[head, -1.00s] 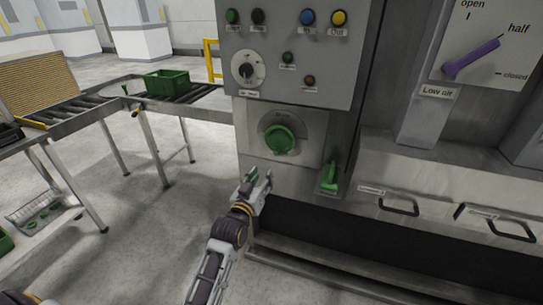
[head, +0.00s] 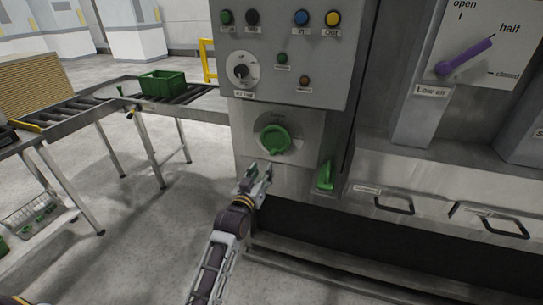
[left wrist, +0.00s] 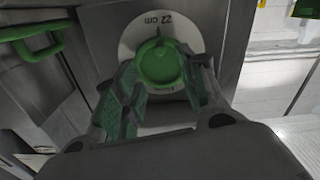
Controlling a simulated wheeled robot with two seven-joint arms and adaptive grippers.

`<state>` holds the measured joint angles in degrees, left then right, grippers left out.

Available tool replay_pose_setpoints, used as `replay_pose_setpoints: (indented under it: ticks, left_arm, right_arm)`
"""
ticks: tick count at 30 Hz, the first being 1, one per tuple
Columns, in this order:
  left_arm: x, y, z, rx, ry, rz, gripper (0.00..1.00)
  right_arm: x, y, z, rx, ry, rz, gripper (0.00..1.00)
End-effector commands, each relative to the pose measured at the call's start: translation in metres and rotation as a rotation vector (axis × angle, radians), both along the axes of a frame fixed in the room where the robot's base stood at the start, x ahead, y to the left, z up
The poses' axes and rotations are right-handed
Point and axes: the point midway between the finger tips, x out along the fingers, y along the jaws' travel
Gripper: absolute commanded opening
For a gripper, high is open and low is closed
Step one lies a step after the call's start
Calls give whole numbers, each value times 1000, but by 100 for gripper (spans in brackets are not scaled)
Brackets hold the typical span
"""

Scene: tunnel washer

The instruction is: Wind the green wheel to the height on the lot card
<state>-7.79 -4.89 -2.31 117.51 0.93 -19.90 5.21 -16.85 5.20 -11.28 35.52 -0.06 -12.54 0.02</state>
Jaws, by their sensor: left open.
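The green wheel (head: 274,139) is a round knob with a pointer on a pale dial, low on the grey control panel. My left gripper (head: 258,175) is open and just below and left of the wheel in the head view. In the left wrist view the wheel (left wrist: 160,62) shows just beyond the open fingers (left wrist: 160,95), with nothing held. Its dial carries an upside-down marking that looks like 22 cm. I cannot tell whether a finger touches the wheel. I cannot make out a lot card. My right gripper is not in view.
A green handle (head: 325,176) sticks out to the right of the wheel. Buttons and a black selector (head: 240,71) sit above it. A purple lever (head: 466,56) on a scale marked open, half, closed is at right. A roller conveyor with a green crate (head: 163,84) stands at left.

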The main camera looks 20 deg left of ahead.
Motion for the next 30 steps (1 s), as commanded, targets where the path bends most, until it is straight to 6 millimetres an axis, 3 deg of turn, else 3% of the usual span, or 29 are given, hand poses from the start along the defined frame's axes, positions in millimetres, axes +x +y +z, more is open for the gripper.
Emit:
replay_pose_setpoints:
  ticks: [30]
  left_arm:
    - [85, -3, 0, 0, 1, 0, 41]
  right_arm:
    - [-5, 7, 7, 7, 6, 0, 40]
